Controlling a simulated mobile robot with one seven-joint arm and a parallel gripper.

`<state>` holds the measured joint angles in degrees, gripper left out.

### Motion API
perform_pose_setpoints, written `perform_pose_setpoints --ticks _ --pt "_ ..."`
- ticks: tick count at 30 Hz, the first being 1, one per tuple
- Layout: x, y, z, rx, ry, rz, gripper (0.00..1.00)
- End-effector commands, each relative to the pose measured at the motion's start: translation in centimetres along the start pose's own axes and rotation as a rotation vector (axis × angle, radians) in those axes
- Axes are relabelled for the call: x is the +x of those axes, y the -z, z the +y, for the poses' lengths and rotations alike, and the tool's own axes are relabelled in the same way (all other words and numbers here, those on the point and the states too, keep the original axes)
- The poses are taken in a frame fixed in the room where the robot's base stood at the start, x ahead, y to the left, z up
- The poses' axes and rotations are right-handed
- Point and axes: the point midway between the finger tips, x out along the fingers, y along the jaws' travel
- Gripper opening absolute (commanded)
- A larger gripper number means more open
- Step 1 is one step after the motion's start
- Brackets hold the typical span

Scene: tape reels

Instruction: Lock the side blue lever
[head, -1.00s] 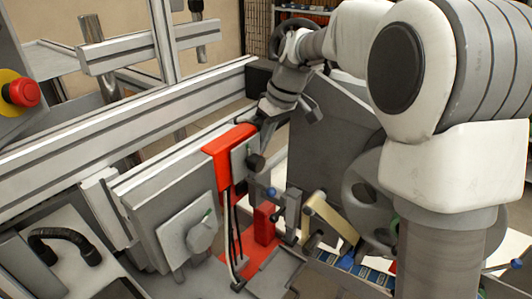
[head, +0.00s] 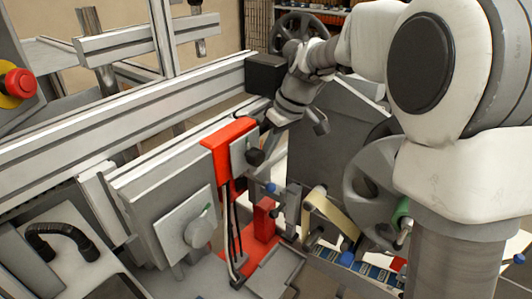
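A blue knob (head: 270,188), perhaps the end of a lever, shows beside the red block in the middle of the machine. I cannot tell which one is the side lever or whether either is locked. My gripper (head: 268,136) points down behind the top of the red bracket (head: 229,142), above and apart from both knobs in the picture. Its fingertips are small and dark, partly hidden by the bracket and black knob, so their opening is unclear.
A black knob (head: 255,157) sticks out from the bracket's grey plate. A large grey panel (head: 335,145) and a grey reel (head: 368,188) stand to the right. A long metal rail (head: 120,125) crosses at left. A red emergency button (head: 20,82) is at far left.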

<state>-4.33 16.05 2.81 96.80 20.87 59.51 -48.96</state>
Motion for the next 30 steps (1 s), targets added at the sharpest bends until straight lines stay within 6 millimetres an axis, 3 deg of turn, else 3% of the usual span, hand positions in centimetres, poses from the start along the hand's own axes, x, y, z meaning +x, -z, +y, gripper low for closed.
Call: perform_pose_setpoints --ticks 6,30 --pt "1.1 -1.4 0.4 -0.007 0.008 0.09 0.0" --pt "3.4 -5.0 1.0 -0.01 0.011 0.086 0.0"
